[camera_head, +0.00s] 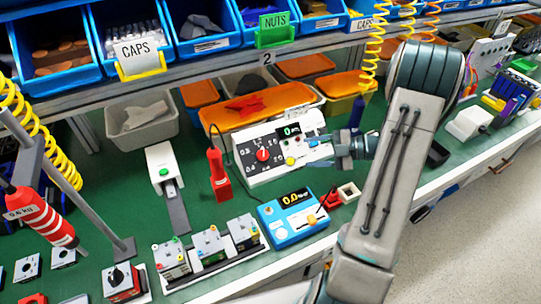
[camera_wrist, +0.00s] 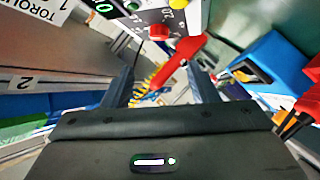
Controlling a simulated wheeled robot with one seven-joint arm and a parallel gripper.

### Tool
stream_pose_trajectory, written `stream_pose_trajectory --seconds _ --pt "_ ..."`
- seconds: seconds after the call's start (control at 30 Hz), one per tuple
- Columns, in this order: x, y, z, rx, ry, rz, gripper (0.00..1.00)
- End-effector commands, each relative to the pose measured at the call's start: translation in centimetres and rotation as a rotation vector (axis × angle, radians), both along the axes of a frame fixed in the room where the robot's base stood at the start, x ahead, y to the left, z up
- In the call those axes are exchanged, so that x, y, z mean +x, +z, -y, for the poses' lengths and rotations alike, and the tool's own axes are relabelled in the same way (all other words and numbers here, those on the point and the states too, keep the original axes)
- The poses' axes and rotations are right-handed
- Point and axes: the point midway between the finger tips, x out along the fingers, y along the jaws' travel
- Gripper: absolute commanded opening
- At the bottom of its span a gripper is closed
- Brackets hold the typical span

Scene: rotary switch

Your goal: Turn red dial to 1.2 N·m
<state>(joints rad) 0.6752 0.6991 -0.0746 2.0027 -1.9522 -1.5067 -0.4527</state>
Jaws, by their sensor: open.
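The white control box (camera_head: 285,165) stands on the green bench with a small display (camera_head: 290,131) at its top. The red dial (camera_head: 263,155) sits at the left of its front panel, inside a printed scale. The dial's exact setting is too small to read. In the wrist view a red knob, which looks like the dial (camera_wrist: 160,32), shows beyond the fingertips and above the gap between them. My gripper (camera_head: 322,152) is at the right side of the box, pointing left, apart from the dial. Its two fingers (camera_wrist: 163,80) are spread with nothing between them.
A red hand tool (camera_head: 218,175) stands just left of the box. A blue meter (camera_head: 292,218) lies in front of it. An orange tray (camera_head: 225,112) and coiled yellow cables (camera_head: 372,65) are behind. Green bench between box and meter is partly clear.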

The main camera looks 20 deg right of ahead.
Motion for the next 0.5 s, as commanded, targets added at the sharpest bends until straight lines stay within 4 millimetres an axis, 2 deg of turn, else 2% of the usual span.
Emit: stream_pose_trajectory --seconds 0.5 --pt "3.8 -2.4 -8.9 0.001 0.001 -0.003 0.53"
